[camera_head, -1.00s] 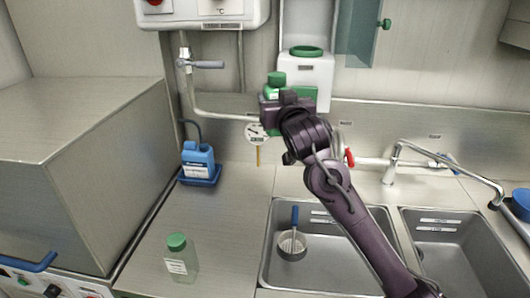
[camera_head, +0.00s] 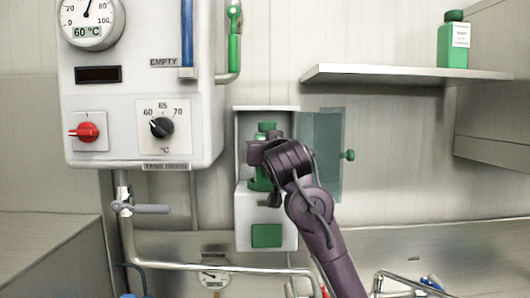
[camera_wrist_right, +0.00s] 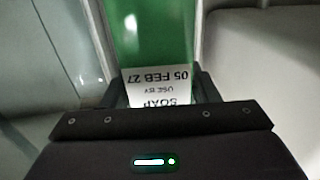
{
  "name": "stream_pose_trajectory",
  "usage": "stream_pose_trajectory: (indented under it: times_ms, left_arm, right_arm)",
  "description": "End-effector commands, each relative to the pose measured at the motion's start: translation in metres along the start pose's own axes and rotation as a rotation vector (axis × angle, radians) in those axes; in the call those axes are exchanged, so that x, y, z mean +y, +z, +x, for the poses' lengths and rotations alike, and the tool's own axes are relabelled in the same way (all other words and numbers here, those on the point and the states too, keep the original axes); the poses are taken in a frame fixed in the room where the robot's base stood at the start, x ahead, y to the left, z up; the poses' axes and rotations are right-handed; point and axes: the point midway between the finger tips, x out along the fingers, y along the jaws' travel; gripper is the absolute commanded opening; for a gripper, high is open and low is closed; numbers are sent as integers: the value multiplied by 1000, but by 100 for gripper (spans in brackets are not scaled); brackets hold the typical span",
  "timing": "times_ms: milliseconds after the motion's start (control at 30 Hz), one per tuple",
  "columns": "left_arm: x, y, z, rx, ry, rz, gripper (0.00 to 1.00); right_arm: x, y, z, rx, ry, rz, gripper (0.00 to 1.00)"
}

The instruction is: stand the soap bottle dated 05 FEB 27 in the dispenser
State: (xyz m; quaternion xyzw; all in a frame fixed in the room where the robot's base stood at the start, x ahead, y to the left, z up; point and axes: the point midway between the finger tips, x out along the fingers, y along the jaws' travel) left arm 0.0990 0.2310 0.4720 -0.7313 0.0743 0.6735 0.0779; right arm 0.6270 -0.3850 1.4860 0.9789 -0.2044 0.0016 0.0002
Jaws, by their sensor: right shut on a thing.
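The soap bottle (camera_head: 258,182) is green with a green cap and looks upright. It shows at the open upper compartment of the white dispenser (camera_head: 243,215), partly hidden by my right gripper (camera_head: 256,155). I cannot tell whether its base rests inside. In the right wrist view the green bottle (camera_wrist_right: 152,35) carries a white label reading SOAP, USE BY, 05 FEB 27, inverted in the picture. My right gripper (camera_wrist_right: 160,95) is shut on this bottle. The dispenser's clear greenish door (camera_head: 322,150) stands open to the right. My left gripper is out of view.
Another green bottle (camera_head: 453,50) with a white label stands on the wall shelf (camera_head: 400,74) at upper right. A white heater box (camera_head: 140,95) with gauge and knobs hangs left of the dispenser. Pipes (camera_head: 200,262) run below.

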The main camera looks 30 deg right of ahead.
Motion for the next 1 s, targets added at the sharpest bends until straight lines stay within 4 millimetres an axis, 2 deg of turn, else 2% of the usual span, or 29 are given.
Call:
stream_pose_trajectory:
  times_ms: [100, 200, 533, 1000]
  left_arm:
    - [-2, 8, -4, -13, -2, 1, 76]
    - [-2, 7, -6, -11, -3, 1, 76]
    - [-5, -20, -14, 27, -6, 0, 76]
    - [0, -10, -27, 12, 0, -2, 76]
  right_arm:
    - [2, -2, 8, 1, 1, 1, 16]
    - [3, -2, 15, 1, 1, 1, 16]
    - [6, -2, 37, 2, 0, 1, 16]
    - [10, -3, 68, 3, 0, 1, 16]
